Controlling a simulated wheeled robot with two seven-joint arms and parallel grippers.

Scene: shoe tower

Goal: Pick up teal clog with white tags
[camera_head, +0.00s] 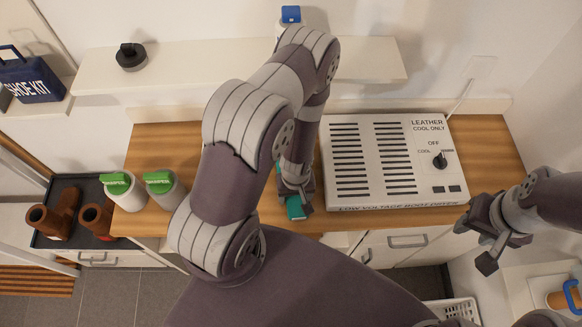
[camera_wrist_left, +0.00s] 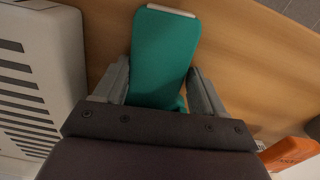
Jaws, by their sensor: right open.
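The teal clog (camera_head: 295,207) is at the front edge of the wooden counter, mostly hidden by my left gripper (camera_head: 296,190) in the head view. In the left wrist view the clog (camera_wrist_left: 163,50) lies lengthwise between the two fingers of my left gripper (camera_wrist_left: 160,75), with a white tag (camera_wrist_left: 171,10) at its far end. The fingers are close along both sides; I cannot tell whether they press on it. My right gripper (camera_head: 476,244) is open and empty at the right, in front of the counter.
A white boot dryer box (camera_head: 382,160) stands right beside the clog. Two green-topped bottles (camera_head: 160,190) stand left on the counter (camera_head: 300,228). Brown boots sit in a dark tray (camera_head: 70,242) at far left. A shelf (camera_head: 200,65) runs behind. An orange object (camera_wrist_left: 288,152) shows at lower right in the wrist view.

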